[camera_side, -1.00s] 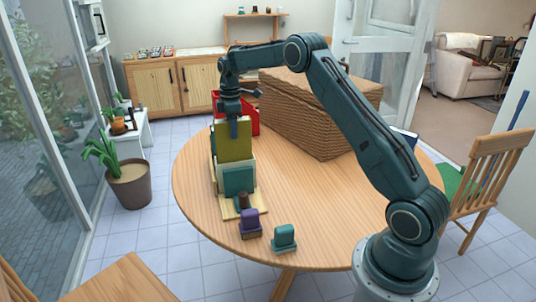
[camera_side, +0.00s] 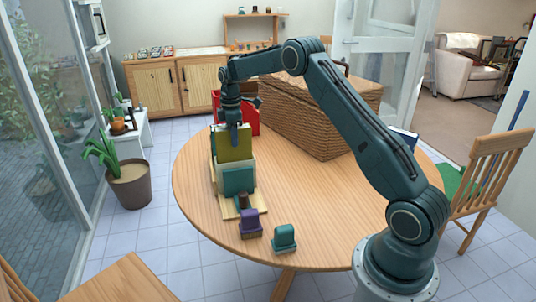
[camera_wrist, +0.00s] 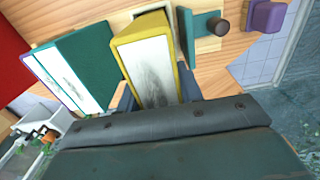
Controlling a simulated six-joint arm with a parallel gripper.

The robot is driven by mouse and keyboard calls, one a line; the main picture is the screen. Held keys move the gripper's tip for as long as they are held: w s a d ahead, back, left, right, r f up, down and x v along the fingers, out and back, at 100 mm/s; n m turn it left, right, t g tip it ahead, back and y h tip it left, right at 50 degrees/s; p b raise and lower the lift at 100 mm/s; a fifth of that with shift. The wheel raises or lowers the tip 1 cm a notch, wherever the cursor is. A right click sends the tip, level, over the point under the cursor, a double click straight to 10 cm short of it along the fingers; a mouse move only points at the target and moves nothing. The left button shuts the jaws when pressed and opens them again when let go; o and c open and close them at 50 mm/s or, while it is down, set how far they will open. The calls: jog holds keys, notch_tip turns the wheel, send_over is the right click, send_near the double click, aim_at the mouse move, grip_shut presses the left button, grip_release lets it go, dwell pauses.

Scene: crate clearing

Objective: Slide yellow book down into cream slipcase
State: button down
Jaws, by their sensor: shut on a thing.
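My gripper (camera_side: 234,130) is shut on the top of the yellow book (camera_side: 234,145), which stands upright. The cream slipcase (camera_side: 249,170) is below it, on the left part of the round table. The book's lower end is hidden behind the slipcase wall and the teal block in front, so it appears to be partly inside; how deep I cannot tell. In the wrist view, the yellow book (camera_wrist: 150,65) sits between my gripper's fingers (camera_wrist: 158,92), with its pale page edge facing the camera.
A teal block (camera_side: 238,181) stands against the slipcase front, with a brown knob (camera_wrist: 218,25). Purple (camera_side: 250,222) and teal (camera_side: 285,237) pieces stand nearer the front. Teal-covered books (camera_wrist: 85,60) are close beside the yellow book. A wicker basket (camera_side: 315,125) and red crate (camera_side: 250,118) stand behind.

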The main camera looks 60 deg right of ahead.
jog(key=shift+f, duration=1.35)
jog(key=c, duration=0.8)
grip_release()
jog(key=shift+c, duration=0.2)
jog(key=shift+f, duration=0.1)
notch_tip(320, 180, up, 14)
